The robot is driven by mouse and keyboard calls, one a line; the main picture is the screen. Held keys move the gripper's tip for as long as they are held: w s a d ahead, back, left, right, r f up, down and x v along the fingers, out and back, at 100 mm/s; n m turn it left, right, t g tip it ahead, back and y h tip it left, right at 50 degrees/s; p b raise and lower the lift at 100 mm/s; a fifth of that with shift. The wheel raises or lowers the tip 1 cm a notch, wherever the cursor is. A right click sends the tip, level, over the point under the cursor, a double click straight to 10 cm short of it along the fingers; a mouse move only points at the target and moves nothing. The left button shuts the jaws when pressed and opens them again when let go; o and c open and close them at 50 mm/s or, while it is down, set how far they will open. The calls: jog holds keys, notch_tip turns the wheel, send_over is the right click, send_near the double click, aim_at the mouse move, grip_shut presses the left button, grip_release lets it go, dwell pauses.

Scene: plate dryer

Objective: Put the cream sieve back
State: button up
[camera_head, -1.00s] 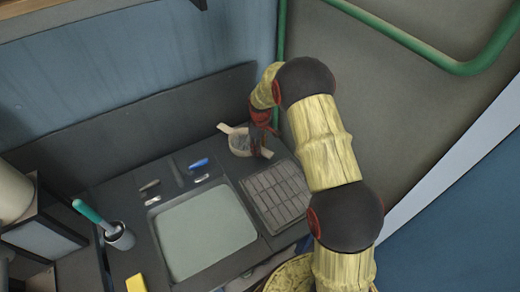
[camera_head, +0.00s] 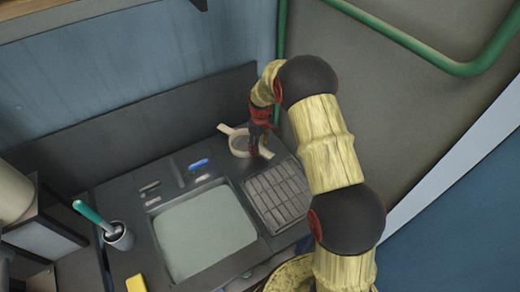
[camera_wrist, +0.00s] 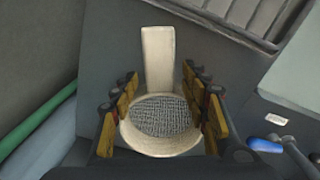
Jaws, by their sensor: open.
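The cream sieve (camera_head: 232,131) lies at the back of the counter, beside the wall corner. In the wrist view its round rim (camera_wrist: 125,136) surrounds a grey mesh, and its flat handle points up the picture. My gripper (camera_head: 258,148) reaches down over the sieve's right side in the head view. In the wrist view my gripper (camera_wrist: 163,108) is open, with its yellow-padded fingers on either side of the sieve's ring. The fingers look very close to the rim; I cannot tell whether they touch it.
A ridged drainer (camera_head: 276,195) lies right in front of the sieve. A pale green sink (camera_head: 205,235) is left of it. Small items, including a blue one (camera_head: 198,164), lie behind the sink. A cup with a green-handled brush (camera_head: 120,237) stands at left. Walls close the back and right.

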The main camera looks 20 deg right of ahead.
notch_tip(320, 180, up, 11)
jog(key=p, duration=0.1)
jog(key=s+a+r+m+t, duration=0.1)
jog(key=s+r+m, duration=0.1)
jog(key=s+r, duration=0.65)
jog(key=s+a+r+m+t, duration=0.15)
jog(key=s+r, duration=0.45)
jog(key=r, duration=0.6)
jog(key=s+a+r+m+t, duration=0.1)
jog(key=s+r, duration=0.1)
jog(key=s, duration=0.8)
jog(key=s+a+r+m+t, duration=0.1)
jog(key=s+r+m+t, duration=0.1)
jog(key=s, duration=0.9)
jog(key=shift+s+a+r, duration=0.15)
jog(key=shift+r, duration=0.35)
notch_tip(320, 180, down, 5)
jog(key=b, duration=0.5)
jog(key=shift+f, duration=0.15)
